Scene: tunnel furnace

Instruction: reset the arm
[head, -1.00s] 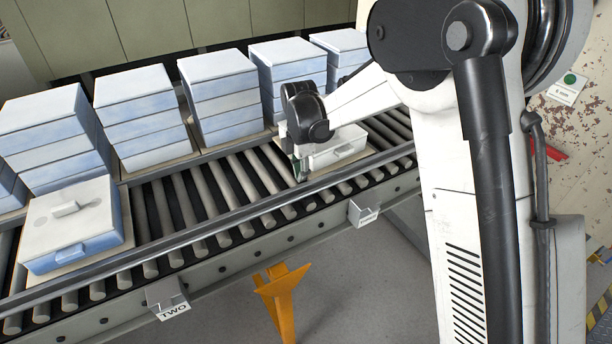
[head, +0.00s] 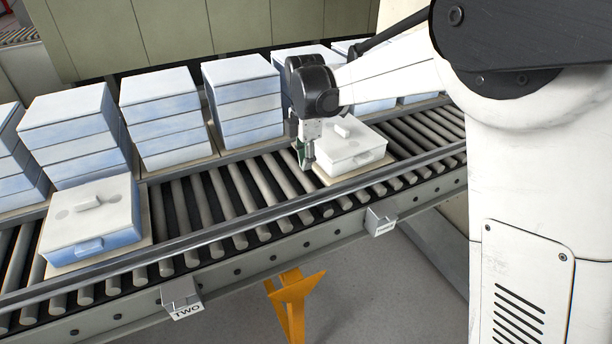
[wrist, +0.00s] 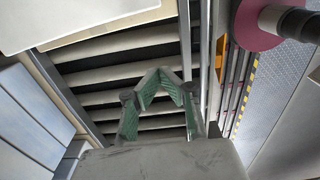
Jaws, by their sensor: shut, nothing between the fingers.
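My gripper (head: 306,160) hangs at the end of my arm over the roller conveyor (head: 262,196) in the head view. It is just left of a white lidded box (head: 352,150) on the rollers, and I cannot tell if it touches the box. In the wrist view my gripper (wrist: 158,78) shows its green-padded fingers meeting at the tips, shut and empty, with rollers beyond them. Part of the wrist is hidden by my own arm links in the head view.
Another box (head: 92,222) with a bluish front lies on the left rollers. Stacks of similar boxes (head: 165,118) line the conveyor's far side. A near rail bears a sign "TWO" (head: 183,300) and a second sign (head: 381,222). An orange support (head: 292,300) stands below. Rollers between the two boxes are clear.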

